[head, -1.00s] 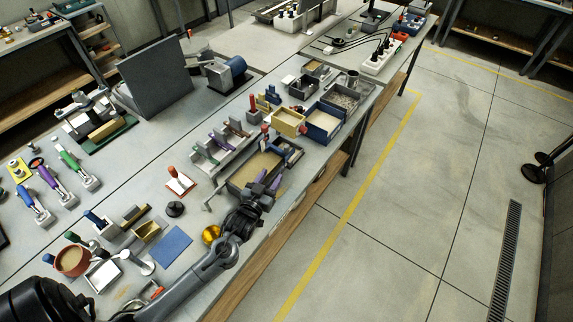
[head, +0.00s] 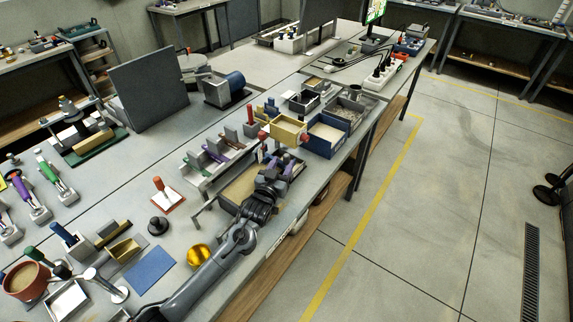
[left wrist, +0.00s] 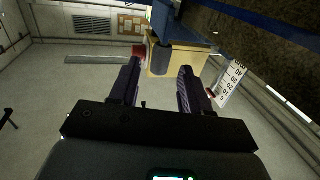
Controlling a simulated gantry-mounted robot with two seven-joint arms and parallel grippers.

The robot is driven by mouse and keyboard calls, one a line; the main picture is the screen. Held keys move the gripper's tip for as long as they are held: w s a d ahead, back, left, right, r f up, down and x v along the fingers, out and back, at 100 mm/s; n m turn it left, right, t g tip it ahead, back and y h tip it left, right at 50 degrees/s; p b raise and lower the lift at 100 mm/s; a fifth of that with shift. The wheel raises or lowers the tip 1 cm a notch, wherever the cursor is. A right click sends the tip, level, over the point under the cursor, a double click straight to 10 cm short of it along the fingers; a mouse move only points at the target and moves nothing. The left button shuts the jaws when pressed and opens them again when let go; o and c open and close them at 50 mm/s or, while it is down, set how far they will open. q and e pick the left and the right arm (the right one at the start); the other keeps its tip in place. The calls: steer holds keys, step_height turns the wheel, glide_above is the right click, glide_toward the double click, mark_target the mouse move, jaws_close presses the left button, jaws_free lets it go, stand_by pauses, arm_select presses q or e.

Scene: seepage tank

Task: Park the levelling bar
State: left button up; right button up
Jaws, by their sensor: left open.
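My left gripper (head: 277,170) is over the right end of a grey tank (head: 229,193) of sand at the bench's front edge, its jaws apart. In the left wrist view, the two dark fingers (left wrist: 160,85) are open with a gap between them. Beyond the fingertips are a tan block (left wrist: 181,60), a small grey piece (left wrist: 160,55) and a red knob (left wrist: 139,51). I cannot tell whether any of these is the levelling bar; my gripper and wrist hide part of the tank. My right gripper is not in view.
A rack (head: 207,160) with coloured handles stands behind the tank. A tan box (head: 288,130) and a blue-walled tray (head: 326,138) stand just beyond. The floor at the right is mostly clear.

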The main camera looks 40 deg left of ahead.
mark_target(285, 161)
arm_select(q)
steer(key=b+x, duration=0.2)
steer(key=x, duration=0.1)
steer(key=shift+w+f, duration=0.1)
steer(key=shift+f, duration=0.05)
steer(key=shift+w+a, duration=0.2)
steer(key=shift+w, duration=0.25)
jaws_close()
